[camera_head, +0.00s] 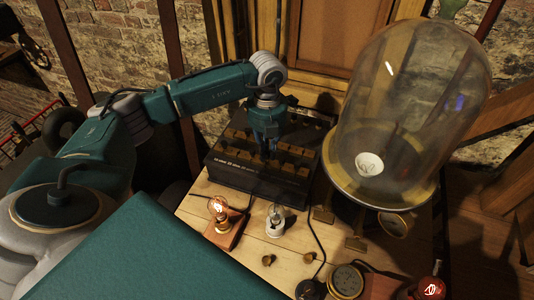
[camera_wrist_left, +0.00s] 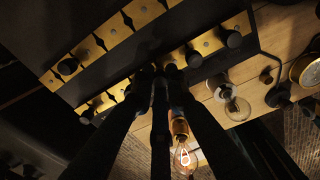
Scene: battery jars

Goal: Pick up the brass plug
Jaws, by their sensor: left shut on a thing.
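My left gripper (camera_head: 268,155) points down over the dark box (camera_head: 250,178) with brass blocks on its top. In the left wrist view my left gripper (camera_wrist_left: 161,72) has its fingertips close together at a row of brass blocks (camera_wrist_left: 205,44) with black-knobbed plugs. It is shut on the brass plug, which is mostly hidden between the dark fingers. I cannot tell whether the plug is still seated in the box. Other black plug knobs (camera_wrist_left: 68,66) stand along the rows. My right gripper is not in view.
A lit bulb on a wooden base (camera_head: 222,232) and an unlit bulb (camera_head: 275,220) stand before the box. Two small brass pieces lie on the wooden table (camera_head: 200,205). A large glass bell jar (camera_head: 410,110) stands right. A round brass device (camera_head: 346,281) is in front.

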